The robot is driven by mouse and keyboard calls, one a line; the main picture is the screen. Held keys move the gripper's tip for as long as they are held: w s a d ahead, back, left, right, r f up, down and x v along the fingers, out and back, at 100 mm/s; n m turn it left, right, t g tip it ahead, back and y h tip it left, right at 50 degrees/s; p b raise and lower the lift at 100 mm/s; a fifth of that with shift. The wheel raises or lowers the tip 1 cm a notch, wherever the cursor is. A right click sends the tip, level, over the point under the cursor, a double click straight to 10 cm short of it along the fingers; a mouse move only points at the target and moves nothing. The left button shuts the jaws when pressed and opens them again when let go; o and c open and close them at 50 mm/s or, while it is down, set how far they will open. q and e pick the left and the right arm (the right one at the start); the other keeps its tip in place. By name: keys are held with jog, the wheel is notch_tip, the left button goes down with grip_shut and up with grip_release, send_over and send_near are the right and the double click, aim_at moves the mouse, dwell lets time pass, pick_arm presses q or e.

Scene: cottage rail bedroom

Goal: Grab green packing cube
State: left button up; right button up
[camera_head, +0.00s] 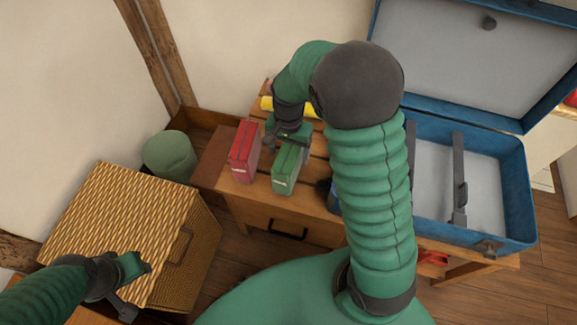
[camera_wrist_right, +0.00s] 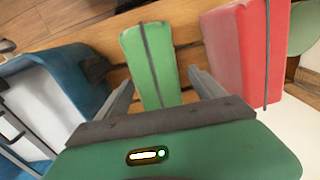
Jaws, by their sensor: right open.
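The green packing cube (camera_head: 286,169) stands upright on the wooden bench, just right of a red packing cube (camera_head: 244,149). In the right wrist view the green cube (camera_wrist_right: 150,65) lies between and ahead of the two open fingers, with a dark strip along its top. My right gripper (camera_head: 288,142) is open over the back end of the green cube; I cannot tell whether a finger touches it. My left gripper (camera_head: 137,286) is at the lower left, over the wicker chest and far from the cubes; its jaw state is unclear.
The red cube (camera_wrist_right: 241,50) is close beside one finger. An open blue suitcase (camera_head: 515,190) lies to the right on the bench (camera_head: 285,205). A yellow item (camera_head: 266,104) lies behind the cubes. A wicker chest (camera_head: 120,220) and a green rounded object (camera_head: 170,156) stand left.

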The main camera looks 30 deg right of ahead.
notch_tip(320, 180, down, 4)
jog(key=shift+s+r+b, duration=0.1)
jog(key=shift+s+b, duration=0.05)
jog(key=shift+b, duration=0.5)
jog(key=shift+c, duration=0.2)
jog(key=shift+a+r, duration=0.1)
jog(key=shift+c, duration=1.4)
grip_shut()
